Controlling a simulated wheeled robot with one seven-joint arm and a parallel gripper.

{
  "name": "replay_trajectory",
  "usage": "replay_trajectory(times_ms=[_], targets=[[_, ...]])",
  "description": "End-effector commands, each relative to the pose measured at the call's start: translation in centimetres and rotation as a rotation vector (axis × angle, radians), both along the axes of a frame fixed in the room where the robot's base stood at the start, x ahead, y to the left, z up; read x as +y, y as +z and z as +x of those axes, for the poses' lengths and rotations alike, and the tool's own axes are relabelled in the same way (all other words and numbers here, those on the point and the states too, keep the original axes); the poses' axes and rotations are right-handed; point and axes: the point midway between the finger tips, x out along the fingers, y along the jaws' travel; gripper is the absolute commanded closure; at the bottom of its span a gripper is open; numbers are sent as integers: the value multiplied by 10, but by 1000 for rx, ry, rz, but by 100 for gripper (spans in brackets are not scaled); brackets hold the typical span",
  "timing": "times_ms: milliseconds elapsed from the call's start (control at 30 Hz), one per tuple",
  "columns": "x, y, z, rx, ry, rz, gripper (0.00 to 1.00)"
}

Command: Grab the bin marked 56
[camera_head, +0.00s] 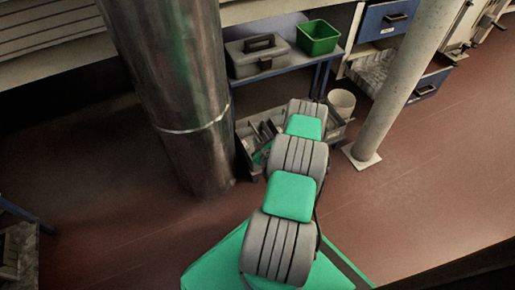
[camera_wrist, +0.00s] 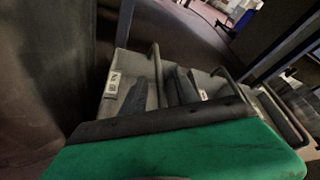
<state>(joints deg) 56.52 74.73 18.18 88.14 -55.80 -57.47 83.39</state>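A grey open bin (camera_wrist: 123,63) with a small white label stands ahead of my arm's end in the wrist view. The marks on the label are too small to read surely, so I cannot confirm 56. It also shows in the head view as a grey bin (camera_head: 243,147) on the floor, partly covered by my arm. Dark finger-like shapes of my gripper (camera_wrist: 158,90) appear over the bin area in the wrist view. Whether they are apart or closed on anything is unclear. In the head view my arm hides the gripper.
A shelf holds a grey toolbox (camera_head: 262,55) and a green bin (camera_head: 318,38). A thick metal column (camera_head: 182,90) stands close left of the grey bin. A pale post (camera_head: 405,75) and a white bucket (camera_head: 341,102) are to the right. Red floor is open in front.

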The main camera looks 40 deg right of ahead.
Motion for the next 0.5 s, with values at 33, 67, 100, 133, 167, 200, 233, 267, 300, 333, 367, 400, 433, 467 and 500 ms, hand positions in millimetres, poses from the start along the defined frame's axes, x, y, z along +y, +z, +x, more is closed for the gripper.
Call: replay_trajectory(times_ms=[33,67,100,133,167,200,233,267,300,333,367,400,433,467,500], targets=[[-1,-3,4,0,1,-2,64],[-2,-2,5,0,0,0,64],[-2,-2,5,0,0,1,64],[-2,-1,5,0,0,1,64],[-2,-1,5,0,0,1,64],[-2,-1,5,0,0,1,64],[-2,-1,5,0,0,1,64],[-1,-1,5,-1,1,1,65],[-1,-1,5,0,2,1,68],[-1,-1,5,0,2,1,70],[-1,-1,6,0,2,1,73],[-1,-1,6,0,2,1,76],[-1,-1,6,0,3,1,79],[-1,-1,6,0,3,1,81],[-1,-1,6,0,3,1,84]])
